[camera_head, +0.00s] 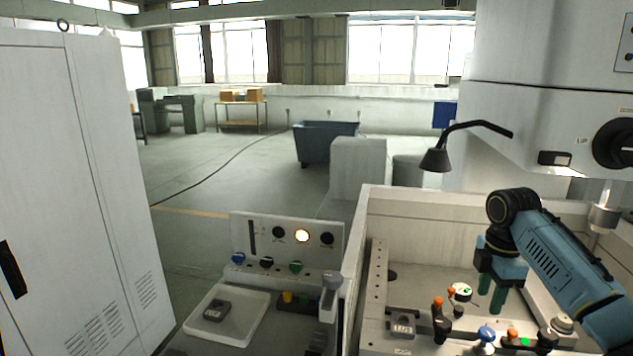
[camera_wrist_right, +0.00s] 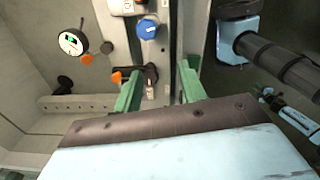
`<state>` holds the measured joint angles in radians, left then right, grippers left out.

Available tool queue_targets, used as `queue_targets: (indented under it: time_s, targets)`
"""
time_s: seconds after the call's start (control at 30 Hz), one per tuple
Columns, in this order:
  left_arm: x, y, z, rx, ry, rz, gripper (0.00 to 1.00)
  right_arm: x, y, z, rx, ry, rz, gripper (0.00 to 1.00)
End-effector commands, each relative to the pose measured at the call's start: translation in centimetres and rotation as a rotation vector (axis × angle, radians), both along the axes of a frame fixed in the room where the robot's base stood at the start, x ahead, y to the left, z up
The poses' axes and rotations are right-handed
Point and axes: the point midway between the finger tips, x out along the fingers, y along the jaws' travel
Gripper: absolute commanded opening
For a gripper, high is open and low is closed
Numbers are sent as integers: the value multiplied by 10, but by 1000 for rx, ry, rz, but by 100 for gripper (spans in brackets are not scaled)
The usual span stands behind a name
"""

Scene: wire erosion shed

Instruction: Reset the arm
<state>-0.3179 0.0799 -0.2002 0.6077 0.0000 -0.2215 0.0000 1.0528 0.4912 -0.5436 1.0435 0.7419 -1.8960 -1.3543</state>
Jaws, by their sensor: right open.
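My right gripper (camera_head: 491,294) is on a blue arm that comes in from the right. It points down above the machine's work table, its green fingers apart with nothing held between them. In the right wrist view the fingers (camera_wrist_right: 160,88) are spread, and a black clamp with an orange tip (camera_wrist_right: 118,77) shows beyond and between them. A round dial gauge (camera_head: 460,292) is left of the gripper; it also shows in the wrist view (camera_wrist_right: 71,43). A blue knob (camera_head: 487,334) is below the fingers in the head view. My left gripper is out of view.
Several orange-tipped clamps (camera_head: 438,318) and a grey block (camera_head: 402,325) sit around the gripper. The tank wall (camera_head: 440,208) and machine head (camera_head: 545,125) enclose the space. A control panel (camera_head: 287,244) and white tray (camera_head: 247,304) stand left.

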Motion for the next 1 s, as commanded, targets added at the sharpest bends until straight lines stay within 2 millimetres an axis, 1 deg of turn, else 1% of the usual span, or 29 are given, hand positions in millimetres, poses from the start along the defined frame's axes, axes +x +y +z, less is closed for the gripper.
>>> queue_targets:
  time_s: [0.03, 0.17, 0.3, 0.33, 0.4, 0.47, 0.5, 0.57, 0.6, 0.67, 0.7, 0.77, 0.83, 0.9, 0.97, 1.0]
  targets:
    - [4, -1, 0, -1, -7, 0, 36, -3, 8, -12, -2, -1, -6, 41]
    - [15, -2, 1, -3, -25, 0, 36, -12, 24, -39, -11, -9, -35, 41]
    - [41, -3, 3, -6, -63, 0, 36, -27, 44, -69, -13, -20, -74, 41]
    - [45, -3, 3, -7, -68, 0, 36, -31, 49, -76, -12, -22, -84, 41]
    - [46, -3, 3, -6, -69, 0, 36, -42, 62, -95, -8, -32, -113, 41]
    - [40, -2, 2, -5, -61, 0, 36, -56, 74, -112, -1, -41, -145, 41]
    - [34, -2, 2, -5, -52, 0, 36, -66, 84, -125, 5, -49, -171, 41]
    - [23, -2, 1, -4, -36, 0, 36, -85, 98, -142, 21, -64, -220, 41]
    - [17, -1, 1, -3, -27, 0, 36, -98, 107, -153, 32, -73, -258, 41]
    - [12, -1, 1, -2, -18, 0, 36, -118, 118, -167, 53, -87, -317, 41]
    - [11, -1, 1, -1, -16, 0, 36, -132, 126, -175, 67, -97, -360, 41]
    - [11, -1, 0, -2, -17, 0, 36, -153, 135, -185, 90, -112, -431, 41]
    - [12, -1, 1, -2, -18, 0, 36, -179, 144, -193, 118, -126, -518, 41]
    - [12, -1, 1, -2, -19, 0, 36, -205, 150, -198, 145, -140, -614, 41]
    - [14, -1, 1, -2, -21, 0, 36, -227, 154, -200, 167, -152, -700, 41]
    - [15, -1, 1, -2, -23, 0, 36, -241, 155, -200, 182, -160, -760, 41]
